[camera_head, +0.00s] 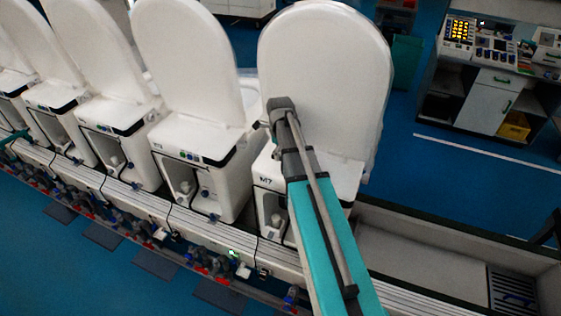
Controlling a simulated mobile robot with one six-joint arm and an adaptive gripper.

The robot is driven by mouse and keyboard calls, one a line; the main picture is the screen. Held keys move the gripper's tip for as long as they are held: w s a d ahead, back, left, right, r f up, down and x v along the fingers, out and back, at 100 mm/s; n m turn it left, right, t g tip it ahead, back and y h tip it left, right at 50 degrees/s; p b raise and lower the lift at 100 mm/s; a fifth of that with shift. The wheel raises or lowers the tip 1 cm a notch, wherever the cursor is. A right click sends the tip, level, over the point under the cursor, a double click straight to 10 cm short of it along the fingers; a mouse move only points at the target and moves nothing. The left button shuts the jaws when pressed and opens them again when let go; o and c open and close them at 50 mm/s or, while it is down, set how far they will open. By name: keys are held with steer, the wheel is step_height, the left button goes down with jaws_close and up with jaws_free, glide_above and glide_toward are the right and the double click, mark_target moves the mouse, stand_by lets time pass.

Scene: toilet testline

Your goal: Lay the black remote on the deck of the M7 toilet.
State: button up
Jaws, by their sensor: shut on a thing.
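The M7 toilet (324,80) stands right of centre with its white lid upright and its label on the front left. Its white deck (338,178) shows in front of the lid, to the right of my arm. My teal and grey arm reaches up from the bottom across the toilet. The arm's dark grey end joint is in front of the lower left of the lid. My gripper is hidden behind this joint and the arm, so I cannot see its jaws. The black remote is not visible. The left part of the deck is covered by my arm.
More white toilets with raised lids stand in a row to the left, the nearest one (188,60) close beside M7. A conveyor rail (190,222) runs along their fronts. A control cabinet (485,100) stands at the upper right. Blue floor lies open between it and M7.

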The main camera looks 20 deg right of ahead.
mark_target(279, 163)
stand_by(0.3)
steer(key=shift+w+f+b, duration=0.35)
steer(key=shift+f+b, duration=1.65)
steer(key=shift+f, duration=0.1)
steer(key=o, duration=1.2)
step_height(279, 163, up, 12)
steer(key=p, duration=1.2)
